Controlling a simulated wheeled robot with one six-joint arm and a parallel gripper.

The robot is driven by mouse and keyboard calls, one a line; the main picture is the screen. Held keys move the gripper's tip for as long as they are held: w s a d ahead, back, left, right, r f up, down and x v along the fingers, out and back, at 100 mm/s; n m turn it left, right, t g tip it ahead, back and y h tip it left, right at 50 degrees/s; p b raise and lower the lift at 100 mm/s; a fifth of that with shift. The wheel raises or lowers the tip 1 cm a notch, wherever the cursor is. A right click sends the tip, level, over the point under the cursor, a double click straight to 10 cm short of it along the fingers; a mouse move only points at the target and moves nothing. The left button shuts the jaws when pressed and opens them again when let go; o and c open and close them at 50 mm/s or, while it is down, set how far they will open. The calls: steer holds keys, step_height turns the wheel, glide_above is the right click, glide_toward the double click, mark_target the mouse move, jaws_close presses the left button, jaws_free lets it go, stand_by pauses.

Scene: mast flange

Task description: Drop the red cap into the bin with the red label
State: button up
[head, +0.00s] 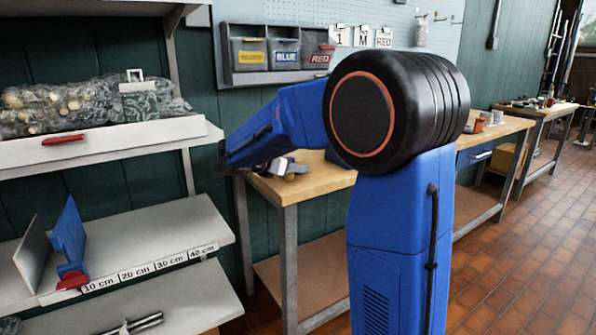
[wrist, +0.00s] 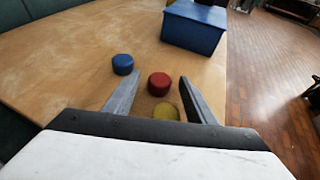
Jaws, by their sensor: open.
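In the wrist view the red cap (wrist: 159,84) lies on the wooden bench top, just beyond and between the fingertips of my gripper (wrist: 154,88). My gripper is open and I see nothing held in it. A blue cap (wrist: 122,64) lies to the left of the red one. A yellow cap (wrist: 165,112) lies nearer, between the fingers and partly hidden by my gripper. In the head view the bin with the red label (head: 318,50) is the rightmost of three on the wall shelf.
A yellow-labelled bin (head: 248,52) and a blue-labelled bin (head: 285,52) stand left of the red-labelled one. A blue box (wrist: 194,26) stands on the bench beyond the caps. A shelf rack (head: 110,145) stands at the left. The left bench top looks clear in the wrist view.

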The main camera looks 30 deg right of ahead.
steer(key=shift+w+d+f, duration=0.1)
steer(key=shift+d+f, duration=0.05)
steer(key=shift+d, duration=0.1)
steer(key=c, duration=1.2)
